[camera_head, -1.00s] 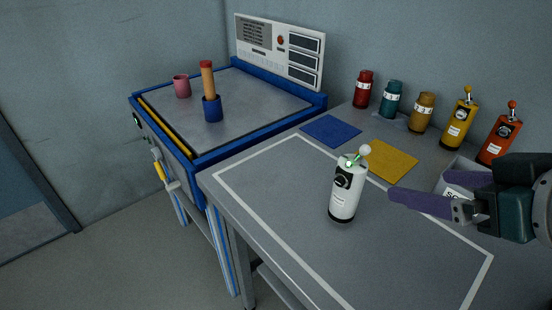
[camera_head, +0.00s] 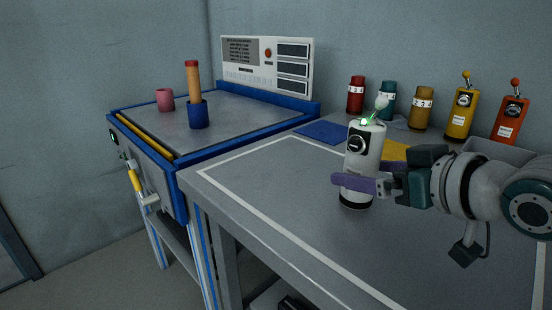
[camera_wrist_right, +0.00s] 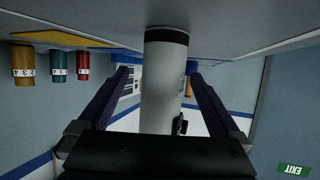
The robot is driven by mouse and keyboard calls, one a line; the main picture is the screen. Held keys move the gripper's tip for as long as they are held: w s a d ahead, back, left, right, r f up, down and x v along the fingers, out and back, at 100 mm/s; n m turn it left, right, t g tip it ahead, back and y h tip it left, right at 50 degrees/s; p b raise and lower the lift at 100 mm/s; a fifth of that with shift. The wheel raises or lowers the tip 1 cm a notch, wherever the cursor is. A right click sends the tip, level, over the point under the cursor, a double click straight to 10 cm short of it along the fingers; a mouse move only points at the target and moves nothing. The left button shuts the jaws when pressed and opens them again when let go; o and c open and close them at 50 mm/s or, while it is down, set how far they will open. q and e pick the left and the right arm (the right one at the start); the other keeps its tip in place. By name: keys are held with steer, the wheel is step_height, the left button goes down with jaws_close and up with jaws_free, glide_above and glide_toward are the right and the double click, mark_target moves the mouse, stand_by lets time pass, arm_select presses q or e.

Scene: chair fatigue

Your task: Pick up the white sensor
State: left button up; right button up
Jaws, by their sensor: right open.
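The white sensor (camera_head: 364,150) stands upright on the grey workbench, a white cylinder with a black dial, a dark base band and a small green light and pale knob on top. My right gripper (camera_head: 352,182) comes in from the right, with one purple finger across the front of the sensor's lower body. In the right wrist view, the sensor (camera_wrist_right: 164,90) stands between the two open purple fingers, with a gap showing on each side. The far finger is hidden behind the sensor in the head view. My left gripper is out of view.
Red (camera_head: 356,95), teal (camera_head: 388,101) and mustard (camera_head: 422,108) canisters stand at the back, beside yellow (camera_head: 460,112) and orange (camera_head: 510,120) sensors. A blue mat (camera_head: 322,131) and a yellow mat (camera_head: 396,152) lie behind the white sensor. The bench's left front is clear.

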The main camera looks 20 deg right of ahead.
mark_target(348, 169)
steer(key=b+x, duration=0.1)
steer(key=x, duration=0.3)
steer(key=shift+w+a+b, duration=0.2)
steer(key=shift+w+b, duration=0.2)
steer(key=c, duration=1.4)
steer(key=shift+c, duration=0.8)
